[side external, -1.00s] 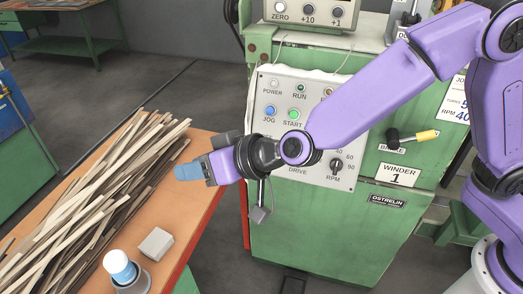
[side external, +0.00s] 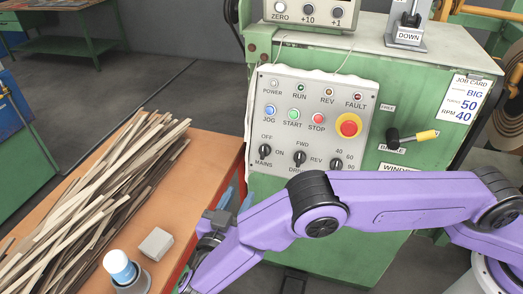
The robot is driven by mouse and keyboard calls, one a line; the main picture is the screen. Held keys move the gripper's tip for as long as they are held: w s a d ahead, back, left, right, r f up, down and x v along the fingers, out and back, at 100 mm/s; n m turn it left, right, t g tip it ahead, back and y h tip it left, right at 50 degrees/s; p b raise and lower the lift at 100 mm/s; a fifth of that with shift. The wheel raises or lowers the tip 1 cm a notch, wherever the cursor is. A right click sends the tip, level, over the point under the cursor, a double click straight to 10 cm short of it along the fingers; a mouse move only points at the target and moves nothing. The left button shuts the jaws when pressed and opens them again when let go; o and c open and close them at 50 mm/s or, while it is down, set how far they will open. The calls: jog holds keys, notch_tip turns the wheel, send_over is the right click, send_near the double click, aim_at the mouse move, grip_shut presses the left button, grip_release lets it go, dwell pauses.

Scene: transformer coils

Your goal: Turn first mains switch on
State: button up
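The mains switch (side external: 265,151) is a black rotary knob at the lower left of the grey control panel (side external: 345,165), marked OFF, ON and MAINS. Its exact pointing is too small to tell. The pale POWER lamp (side external: 273,86) above it looks unlit. My gripper (side external: 237,199) is below and left of the switch, near the right edge of the orange bench, with its blue fingertips upward. The tips show apart with nothing visible between them, and they do not touch the switch. My arm hides the panel's lower edge.
The drive knob (side external: 299,158), RPM knob (side external: 336,164) and red emergency button (side external: 348,125) share the panel. A brake lever (side external: 412,138) sticks out at right.

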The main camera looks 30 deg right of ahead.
aim_at(263, 148)
jog(key=x, duration=1.7)
jog(key=shift+w+f, duration=0.1)
grip_shut()
